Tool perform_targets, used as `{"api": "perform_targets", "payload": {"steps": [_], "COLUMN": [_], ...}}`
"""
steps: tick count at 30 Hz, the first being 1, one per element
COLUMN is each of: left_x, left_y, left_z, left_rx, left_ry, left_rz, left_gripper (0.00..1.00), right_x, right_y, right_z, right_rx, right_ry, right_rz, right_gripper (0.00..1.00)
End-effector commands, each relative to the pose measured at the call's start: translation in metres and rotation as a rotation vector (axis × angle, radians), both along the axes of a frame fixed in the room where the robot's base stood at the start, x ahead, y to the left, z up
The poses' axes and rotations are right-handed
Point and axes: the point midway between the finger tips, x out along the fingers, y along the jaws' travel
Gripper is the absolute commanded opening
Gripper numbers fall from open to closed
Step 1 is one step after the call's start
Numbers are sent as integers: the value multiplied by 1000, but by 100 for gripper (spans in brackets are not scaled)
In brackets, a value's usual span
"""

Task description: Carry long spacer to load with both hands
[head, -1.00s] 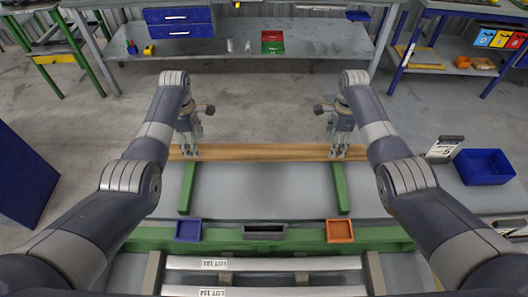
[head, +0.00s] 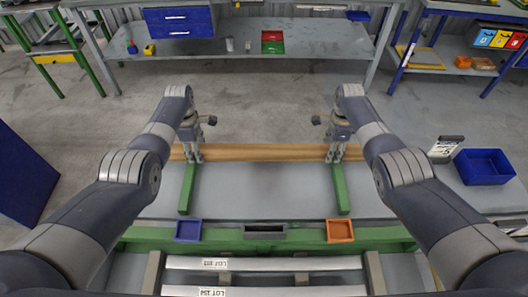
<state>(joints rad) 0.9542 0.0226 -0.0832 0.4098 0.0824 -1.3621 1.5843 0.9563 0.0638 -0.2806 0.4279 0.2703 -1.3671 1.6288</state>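The long spacer, a light-brown wooden beam (head: 264,152), lies left to right along the far side of the grey table in the head view. My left gripper (head: 194,155) is at the spacer near its left end, and my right gripper (head: 334,154) is at it near its right end. Both point down, with fingers overlapping the beam in the picture. Whether they are closed on it cannot be made out. The load appears to be the metal bars with lot labels (head: 290,263) at the near edge, lying across grey supports.
Two green bars (head: 187,190) (head: 340,190) run from the spacer towards me. A blue tray (head: 188,230), a dark tray (head: 265,231) and an orange tray (head: 341,231) line the near edge. A blue bin (head: 485,166) and a label stand (head: 446,149) are at right. The table's middle is clear.

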Motion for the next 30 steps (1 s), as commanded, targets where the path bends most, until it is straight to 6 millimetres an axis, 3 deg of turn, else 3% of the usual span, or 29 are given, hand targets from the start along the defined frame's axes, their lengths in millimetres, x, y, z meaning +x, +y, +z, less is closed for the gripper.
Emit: {"api": "perform_targets", "payload": {"steps": [1,4,5,20,30], "left_x": [0,0,0,1,1], "left_y": [0,0,0,0,0], "left_z": [0,0,0,5,29], "left_rx": [0,0,0,0,0], "left_ry": [0,0,1,-2,-2], "left_rz": [0,0,0,1,1], "left_gripper": [25,2,0,0,0], "right_x": [0,0,0,1,1], "right_y": [0,0,0,0,0], "right_z": [0,0,0,5,29], "right_rx": [0,0,0,0,1], "right_ry": [0,0,0,-3,-3], "right_rz": [0,0,0,0,0], "right_gripper": [25,2,0,0,0]}}
